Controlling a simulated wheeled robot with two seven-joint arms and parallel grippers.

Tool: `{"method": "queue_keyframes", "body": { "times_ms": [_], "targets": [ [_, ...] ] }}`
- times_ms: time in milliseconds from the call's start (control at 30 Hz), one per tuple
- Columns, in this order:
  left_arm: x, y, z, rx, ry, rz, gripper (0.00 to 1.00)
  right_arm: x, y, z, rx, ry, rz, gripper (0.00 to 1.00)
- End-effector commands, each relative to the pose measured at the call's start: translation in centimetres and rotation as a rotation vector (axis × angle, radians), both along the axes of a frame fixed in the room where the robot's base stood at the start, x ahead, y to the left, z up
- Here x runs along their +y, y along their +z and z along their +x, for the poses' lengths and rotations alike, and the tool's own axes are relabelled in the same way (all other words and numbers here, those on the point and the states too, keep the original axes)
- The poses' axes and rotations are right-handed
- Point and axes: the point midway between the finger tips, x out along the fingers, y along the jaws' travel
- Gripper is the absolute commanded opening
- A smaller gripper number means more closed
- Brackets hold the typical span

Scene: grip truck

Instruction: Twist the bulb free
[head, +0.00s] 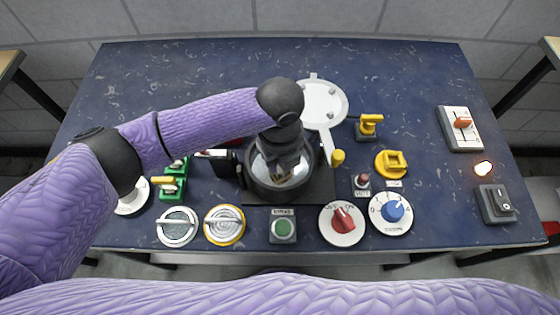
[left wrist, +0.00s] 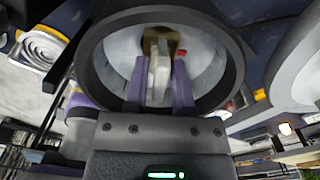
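A dark round lamp housing (head: 251,181) with a pale bowl inside stands at the middle of the table. Its white round lid (head: 322,103) lies swung open behind and to the right. My left gripper (head: 285,172) reaches down into the housing from above and hides most of the inside. In the left wrist view, a pale bulb (left wrist: 160,76) stands in a brown socket at the bowl's centre. The fingers of my left gripper (left wrist: 160,82) are on either side of the bulb; whether both touch it is unclear. My right gripper is not in view.
A yellow-tipped lid handle (head: 337,157) is close to the housing's right side. Around it stand a green button (head: 283,229), a red knob (head: 343,219), a blue knob (head: 393,211) and green blocks (head: 171,187). A glowing light (head: 483,168) is at right. The back of the table is clear.

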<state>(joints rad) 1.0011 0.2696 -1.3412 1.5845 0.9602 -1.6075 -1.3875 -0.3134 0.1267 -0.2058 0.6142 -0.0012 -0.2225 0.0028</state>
Motion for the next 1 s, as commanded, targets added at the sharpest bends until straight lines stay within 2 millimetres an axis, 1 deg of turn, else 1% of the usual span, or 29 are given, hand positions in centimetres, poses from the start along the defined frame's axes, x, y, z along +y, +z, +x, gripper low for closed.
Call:
{"method": "queue_keyframes", "body": {
  "times_ms": [33,67,100,200,267,300,400,567,600,667,733,933,1000],
  "targets": [
    [0.0,0.0,0.0,0.0,0.0,0.0,0.08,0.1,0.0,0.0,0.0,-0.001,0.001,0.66],
    [0.0,0.0,0.0,0.0,0.0,0.0,0.01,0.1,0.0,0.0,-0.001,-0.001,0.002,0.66],
    [0.0,0.0,0.0,0.0,0.0,0.0,0.0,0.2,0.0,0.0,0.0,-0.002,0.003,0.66],
    [0.0,0.0,0.0,0.0,0.001,0.0,0.0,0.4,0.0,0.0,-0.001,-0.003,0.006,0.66],
    [0.0,0.5,0.0,0.0,0.048,0.001,0.0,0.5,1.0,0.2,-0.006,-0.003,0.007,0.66],
    [0.0,0.7,-0.1,0.0,0.104,0.001,0.0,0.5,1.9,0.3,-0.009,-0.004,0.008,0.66],
    [0.0,0.6,-0.1,0.001,0.215,0.0,0.0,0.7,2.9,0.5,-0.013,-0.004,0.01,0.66],
    [0.0,0.7,-0.1,0.001,0.431,0.001,0.0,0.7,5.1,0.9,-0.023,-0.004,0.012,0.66],
    [0.0,0.8,-0.1,0.0,0.497,0.001,0.0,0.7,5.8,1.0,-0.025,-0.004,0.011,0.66],
    [0.0,0.6,-0.1,0.0,0.578,0.0,0.0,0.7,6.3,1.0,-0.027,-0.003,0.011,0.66],
    [0.0,0.7,-0.1,0.002,0.692,0.002,0.0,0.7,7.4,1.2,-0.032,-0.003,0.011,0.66],
    [0.0,0.5,-0.1,0.002,1.011,0.001,0.0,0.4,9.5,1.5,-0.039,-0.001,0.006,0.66],
    [0.0,0.5,-0.1,0.003,1.145,0.002,0.0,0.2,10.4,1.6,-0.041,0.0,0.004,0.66]
  ]
}}
